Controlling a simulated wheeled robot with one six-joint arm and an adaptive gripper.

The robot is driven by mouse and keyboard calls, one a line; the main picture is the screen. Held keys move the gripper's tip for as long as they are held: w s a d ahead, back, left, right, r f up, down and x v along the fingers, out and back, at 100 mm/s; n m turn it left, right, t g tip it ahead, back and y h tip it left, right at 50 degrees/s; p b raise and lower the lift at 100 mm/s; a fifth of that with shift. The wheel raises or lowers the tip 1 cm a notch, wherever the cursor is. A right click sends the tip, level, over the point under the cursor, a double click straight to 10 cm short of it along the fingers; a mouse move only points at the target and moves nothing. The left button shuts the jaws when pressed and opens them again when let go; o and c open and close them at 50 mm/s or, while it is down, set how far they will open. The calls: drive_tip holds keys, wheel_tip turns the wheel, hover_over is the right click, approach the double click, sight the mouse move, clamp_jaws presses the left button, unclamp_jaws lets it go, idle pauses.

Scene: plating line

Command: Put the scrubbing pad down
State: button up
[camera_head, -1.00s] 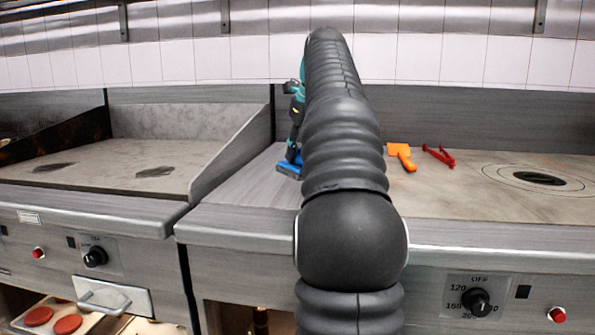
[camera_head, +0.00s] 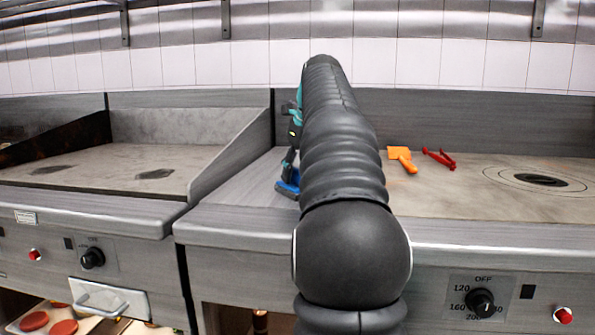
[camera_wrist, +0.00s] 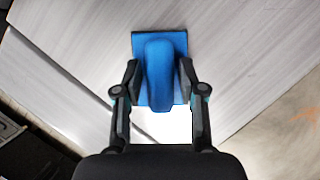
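The scrubbing pad is a blue block with a raised rounded blue handle (camera_wrist: 159,75). In the head view its blue edge (camera_head: 287,188) shows left of my arm, low over the grey worktop; I cannot tell whether it touches. My gripper (camera_wrist: 160,78) points down with one finger on each side of the handle, close to it, and is shut on the pad. In the head view my arm hides most of my gripper and part of the pad.
The grey worktop (camera_head: 236,205) around the pad is clear. An orange spatula (camera_head: 402,158) and red tongs (camera_head: 439,158) lie to the right, before a round burner mark (camera_head: 540,180). A raised metal divider (camera_head: 235,155) stands left, beside a griddle (camera_head: 110,170).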

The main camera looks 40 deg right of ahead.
idle(0.3)
drive_tip(key=p+v, duration=0.2)
drive_tip(key=v, duration=0.6)
drive_tip(key=shift+w+d+r+p, duration=0.1)
drive_tip(key=shift+p, duration=0.2)
drive_tip(key=shift+v, duration=2.1)
